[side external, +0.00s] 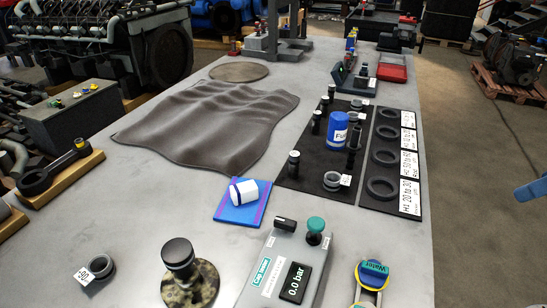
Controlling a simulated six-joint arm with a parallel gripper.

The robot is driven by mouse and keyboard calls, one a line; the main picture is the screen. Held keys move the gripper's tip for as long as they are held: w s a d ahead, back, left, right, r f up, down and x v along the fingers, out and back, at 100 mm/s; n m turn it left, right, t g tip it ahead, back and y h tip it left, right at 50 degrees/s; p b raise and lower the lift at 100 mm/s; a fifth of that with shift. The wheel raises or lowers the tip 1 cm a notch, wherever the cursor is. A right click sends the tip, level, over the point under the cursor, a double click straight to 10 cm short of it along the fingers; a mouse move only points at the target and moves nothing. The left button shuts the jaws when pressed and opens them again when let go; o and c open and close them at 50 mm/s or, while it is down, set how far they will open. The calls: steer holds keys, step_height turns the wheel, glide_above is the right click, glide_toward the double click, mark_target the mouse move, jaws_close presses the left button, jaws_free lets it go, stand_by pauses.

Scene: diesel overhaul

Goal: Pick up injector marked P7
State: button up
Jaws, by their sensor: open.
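I cannot make out a P7 mark anywhere in the side external view. Several dark upright cylindrical parts stand on the black mat (289,178), among them one at its left edge (293,164) and one near the middle (316,122). Any marks on them are too small to read, and I cannot tell whether one is the injector. Small coloured-tipped parts (352,42) stand at the far end of the bench, also unreadable. My gripper is not in view.
A blue filter (336,128) stands on the mat. A labelled ring board (388,210) lies to its right, a crumpled grey cloth (215,122) to its left. A pressure tester (275,268) and stone-based knob (185,275) stand in front.

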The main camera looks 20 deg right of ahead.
stand_by(0.3)
steer(key=c, duration=0.5)
steer(key=shift+o, duration=0.2)
steer(key=shift+w, duration=0.1)
steer(key=w+a+r+n+y, duration=0.1)
steer(key=w+r+n, duration=0.2)
steer(key=w, duration=0.6)
steer(key=w+d+f+n+y, duration=0.1)
steer(key=w+f+n, duration=0.2)
steer(key=w, duration=1)
steer(key=w+d+f+n+g+y, duration=0.1)
steer(key=w+d+f+n+y, duration=0.1)
steer(key=w, duration=1)
steer(key=shift+w+d+f+n+y, duration=0.15)
steer(key=shift+w+f+n+y, duration=0.15)
steer(key=shift+w+f+n, duration=0.15)
